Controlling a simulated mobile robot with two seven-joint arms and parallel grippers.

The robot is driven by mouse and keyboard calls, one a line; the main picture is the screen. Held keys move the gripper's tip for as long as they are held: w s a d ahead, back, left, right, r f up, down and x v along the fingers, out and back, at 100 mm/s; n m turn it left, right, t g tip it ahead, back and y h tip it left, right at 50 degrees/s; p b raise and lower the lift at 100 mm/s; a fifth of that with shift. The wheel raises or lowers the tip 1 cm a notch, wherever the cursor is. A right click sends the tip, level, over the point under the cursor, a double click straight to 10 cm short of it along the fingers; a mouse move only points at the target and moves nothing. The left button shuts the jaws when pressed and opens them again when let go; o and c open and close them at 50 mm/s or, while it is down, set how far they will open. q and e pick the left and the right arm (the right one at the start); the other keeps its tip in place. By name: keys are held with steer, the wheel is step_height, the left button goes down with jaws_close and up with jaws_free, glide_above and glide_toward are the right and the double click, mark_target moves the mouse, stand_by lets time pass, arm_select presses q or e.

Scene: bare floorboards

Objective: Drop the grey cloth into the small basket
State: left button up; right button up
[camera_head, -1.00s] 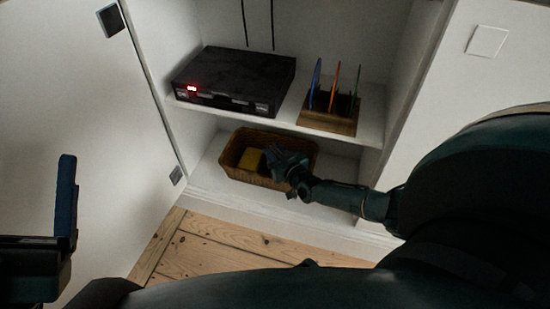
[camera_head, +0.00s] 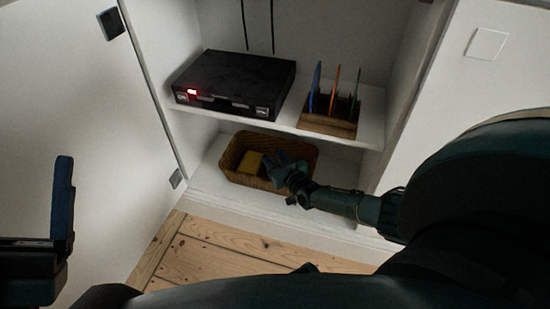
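The small brown wicker basket (camera_head: 231,179) stands on the lower shelf of the white cabinet. A yellow block-shaped thing (camera_head: 250,163) lies inside it on the left. My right gripper (camera_head: 281,166) is over the right part of the basket, pointing into it. Its fingers are dark and small, so I cannot tell whether they are open or shut. I cannot make out the grey cloth; a blue-grey patch at the fingertips may be cloth or just the fingers. My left gripper (camera_head: 62,208) is at the lower left edge, away from the basket, with one blue finger showing.
The upper shelf (camera_head: 285,122) above the basket holds a black box (camera_head: 235,80) with a red light and a wooden rack (camera_head: 330,125) with colored upright plates. An open white door (camera_head: 90,130) is at left. Floorboards (camera_head: 215,255) lie in front.

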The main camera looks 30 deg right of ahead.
steer(key=shift+o, duration=0.7)
steer(key=shift+r, duration=0.1)
steer(key=shift+r, duration=0.3)
steer(key=shift+s+r+p, duration=0.25)
steer(key=shift+r+p, duration=0.05)
steer(key=shift+r, duration=0.05)
arm_select(q)
step_height(320, 180, down, 8)
steer(key=n+g+y+p, duration=0.1)
steer(key=n+y+p, duration=0.5)
steer(key=n+y, duration=0.2)
steer(key=shift+s+d, duration=0.2)
steer(key=shift+d, duration=0.2)
arm_select(e)
steer(key=s+r, duration=0.1)
steer(key=s, duration=1)
steer(key=shift+s+r, duration=0.2)
steer(key=shift+r, duration=0.05)
steer(key=shift+a, duration=0.1)
arm_select(q)
steer(key=shift+r, duration=0.15)
